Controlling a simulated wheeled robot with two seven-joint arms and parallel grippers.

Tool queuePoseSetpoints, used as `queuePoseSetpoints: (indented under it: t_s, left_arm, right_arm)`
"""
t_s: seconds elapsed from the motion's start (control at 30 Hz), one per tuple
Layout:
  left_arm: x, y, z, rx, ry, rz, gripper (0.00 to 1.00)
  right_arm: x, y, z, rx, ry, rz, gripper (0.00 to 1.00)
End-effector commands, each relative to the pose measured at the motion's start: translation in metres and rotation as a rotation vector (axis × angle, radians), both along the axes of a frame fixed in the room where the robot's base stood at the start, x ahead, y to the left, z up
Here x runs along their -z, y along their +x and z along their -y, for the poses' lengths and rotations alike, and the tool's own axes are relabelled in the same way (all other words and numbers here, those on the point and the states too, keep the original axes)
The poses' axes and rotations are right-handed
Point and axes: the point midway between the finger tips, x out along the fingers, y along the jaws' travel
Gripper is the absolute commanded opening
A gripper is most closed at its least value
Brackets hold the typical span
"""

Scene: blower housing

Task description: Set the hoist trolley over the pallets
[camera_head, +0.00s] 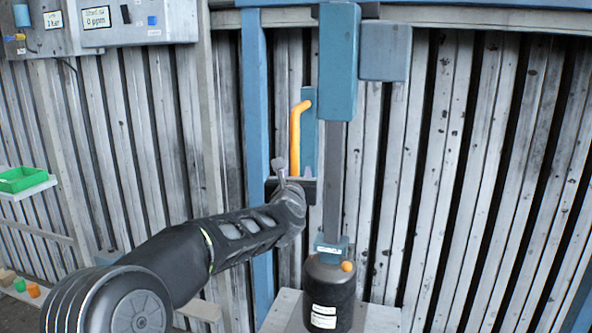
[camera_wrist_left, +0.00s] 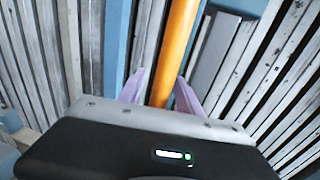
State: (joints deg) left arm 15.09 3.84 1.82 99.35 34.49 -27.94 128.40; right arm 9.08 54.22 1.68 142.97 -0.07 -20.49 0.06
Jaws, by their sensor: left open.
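A blue hoist trolley body (camera_head: 338,65) hangs from the overhead rail, with a grey column below it that reaches down to a dark cylindrical load (camera_head: 330,290). An orange handle (camera_head: 296,140), bent at its top, stands beside a blue plate (camera_head: 309,120) left of the column. My left gripper (camera_head: 296,174) is at the lower end of the orange handle. In the left wrist view the orange bar (camera_wrist_left: 174,45) runs between its two open pale fingers (camera_wrist_left: 160,92); contact cannot be told. My right gripper is not in view. The load stands on or just over a pale pallet (camera_head: 283,308).
A blue upright (camera_head: 256,110) stands left of the handle. A grey-blue box (camera_head: 384,52) sits right of the trolley body. A green bin (camera_head: 24,179) is on a shelf at the left, and display panels (camera_head: 120,22) are at the upper left. A corrugated wall is behind.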

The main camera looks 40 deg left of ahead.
Motion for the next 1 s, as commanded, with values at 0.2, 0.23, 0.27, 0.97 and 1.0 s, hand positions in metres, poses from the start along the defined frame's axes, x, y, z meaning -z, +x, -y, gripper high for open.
queuePoseSetpoints:
  t_s: [0.2,0.23,0.27,0.97,1.0]
  left_arm:
    - [0.0004,0.0042,-0.0027,0.000,0.000,0.000,0.41]
    - [0.0004,0.0041,-0.0027,0.000,0.000,0.000,0.41]
    - [0.0004,0.0041,-0.0027,0.000,0.000,0.000,0.41]
    - [0.0003,0.0039,-0.0024,0.000,0.001,-0.001,0.00]
    - [0.0003,0.0039,-0.0024,0.000,0.001,-0.001,0.00]
  right_arm:
    - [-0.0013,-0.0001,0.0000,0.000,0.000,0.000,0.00]
    - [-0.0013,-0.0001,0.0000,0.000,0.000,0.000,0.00]
    - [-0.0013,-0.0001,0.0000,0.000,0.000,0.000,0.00]
    - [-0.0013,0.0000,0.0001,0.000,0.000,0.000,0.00]
    - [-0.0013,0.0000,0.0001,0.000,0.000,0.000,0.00]
